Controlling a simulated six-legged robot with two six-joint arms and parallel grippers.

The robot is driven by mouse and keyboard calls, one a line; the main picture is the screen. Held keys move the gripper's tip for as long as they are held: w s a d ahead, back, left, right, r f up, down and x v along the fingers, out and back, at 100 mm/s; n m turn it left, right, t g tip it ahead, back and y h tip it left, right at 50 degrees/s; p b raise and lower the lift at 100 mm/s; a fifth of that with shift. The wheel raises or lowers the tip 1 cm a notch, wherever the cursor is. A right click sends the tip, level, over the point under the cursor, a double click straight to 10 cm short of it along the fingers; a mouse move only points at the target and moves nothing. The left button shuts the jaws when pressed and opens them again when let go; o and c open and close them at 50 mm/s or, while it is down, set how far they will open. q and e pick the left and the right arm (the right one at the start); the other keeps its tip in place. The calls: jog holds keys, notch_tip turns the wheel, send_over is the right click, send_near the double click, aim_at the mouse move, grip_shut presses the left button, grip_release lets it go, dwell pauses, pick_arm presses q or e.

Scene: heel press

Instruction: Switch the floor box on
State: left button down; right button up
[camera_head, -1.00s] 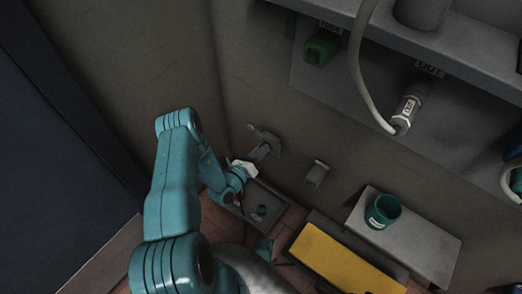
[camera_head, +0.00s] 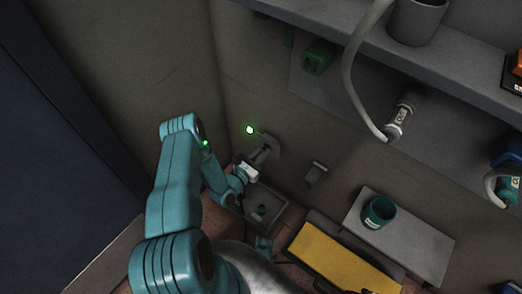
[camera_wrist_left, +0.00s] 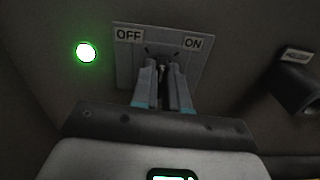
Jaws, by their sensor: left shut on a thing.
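A grey switch plate (camera_head: 270,144) is fixed low on the wall; in the left wrist view the plate (camera_wrist_left: 125,62) carries an OFF label at left and an ON label at right. My left gripper (camera_head: 262,153) is at the plate. In the left wrist view its fingers (camera_wrist_left: 164,78) are shut on a small switch lever (camera_wrist_left: 163,67) between the labels. The fingers hide most of the lever, so its exact tilt is unclear. A round lamp (camera_head: 249,130) left of the plate glows green; it also shows in the left wrist view (camera_wrist_left: 87,52). My right gripper is not in view.
A grey tray (camera_head: 282,208) lies below the gripper. A wall bracket (camera_head: 316,173) is right of the plate. A yellow pad (camera_head: 335,262) and a grey board (camera_head: 420,245) with a teal cup (camera_head: 379,212) are at lower right. A shelf (camera_head: 345,33) juts out above.

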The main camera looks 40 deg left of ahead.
pick_arm(q)
jog(key=shift+w+d+r+m+p, duration=0.1)
jog(key=shift+m+p, duration=0.4)
jog(key=shift+m, duration=1.05)
jog(key=shift+w+m+p, duration=0.1)
jog(key=shift+m+p, duration=0.35)
jog(key=shift+m, duration=1.1)
jog(key=c, duration=1.1)
grip_release()
jog(key=shift+c, duration=0.2)
jog(key=shift+s, duration=0.1)
jog(key=s+d+p, duration=0.1)
jog(key=s+p, duration=0.2)
jog(key=s, duration=1.3)
jog(key=shift+d, duration=0.4)
jog(key=shift+s, duration=0.1)
